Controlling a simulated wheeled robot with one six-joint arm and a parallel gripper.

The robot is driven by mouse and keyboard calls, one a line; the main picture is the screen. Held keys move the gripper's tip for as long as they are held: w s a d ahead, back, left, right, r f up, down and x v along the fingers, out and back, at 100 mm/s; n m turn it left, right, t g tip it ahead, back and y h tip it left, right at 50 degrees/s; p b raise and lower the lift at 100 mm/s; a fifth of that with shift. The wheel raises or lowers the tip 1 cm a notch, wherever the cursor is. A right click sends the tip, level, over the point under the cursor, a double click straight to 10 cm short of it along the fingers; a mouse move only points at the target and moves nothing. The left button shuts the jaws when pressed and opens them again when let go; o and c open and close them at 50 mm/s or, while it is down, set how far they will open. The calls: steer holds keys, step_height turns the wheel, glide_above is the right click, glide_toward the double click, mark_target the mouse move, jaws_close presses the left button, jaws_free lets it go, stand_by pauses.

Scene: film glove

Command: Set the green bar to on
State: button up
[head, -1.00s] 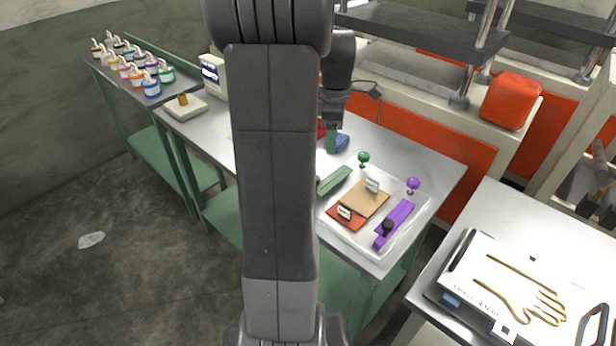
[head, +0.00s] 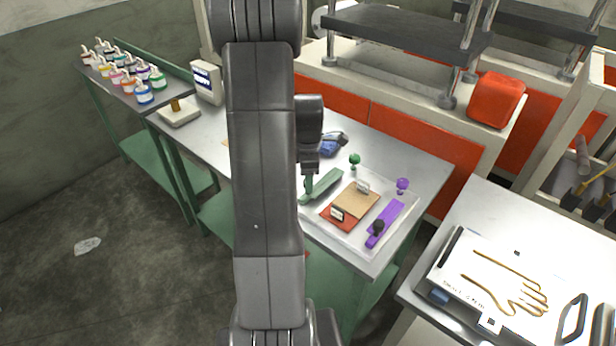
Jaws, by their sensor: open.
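The green bar (head: 328,185) lies on the left side of a pale panel (head: 349,244) on the metal table. A green ball-topped post (head: 355,160) stands at its far end. My gripper (head: 308,186) points down over the bar's near left end, with open, greenish fingertips. The fingertips and my arm cover that end, so I cannot tell whether they touch the bar or how it is set. A matching purple bar (head: 391,218) with a black knob (head: 377,227) lies on the panel's right side, near a purple post (head: 402,185).
A tan and red block with white tags (head: 356,204) sits between the two bars. A blue object (head: 333,145) lies behind the panel. A white box (head: 206,82) and several paint bottles (head: 144,95) stand further left. A glove-outline board (head: 495,280) is on the right table.

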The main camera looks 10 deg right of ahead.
steer(key=shift+f, duration=0.4)
jaws_close()
steer(key=shift+s+d+b, duration=0.3)
steer(key=shift+s+d, duration=0.5)
steer(key=shift+s, duration=0.25)
steer(key=shift+s+d+b, duration=0.25)
steer(key=shift+s+d, duration=0.55)
steer(key=shift+s, duration=0.2)
jaws_free()
steer(key=shift+r, duration=0.15)
step_height(320, 180, up, 14)
steer(key=b, duration=0.1)
steer(key=shift+f, duration=0.2)
steer(key=shift+f, duration=0.1)
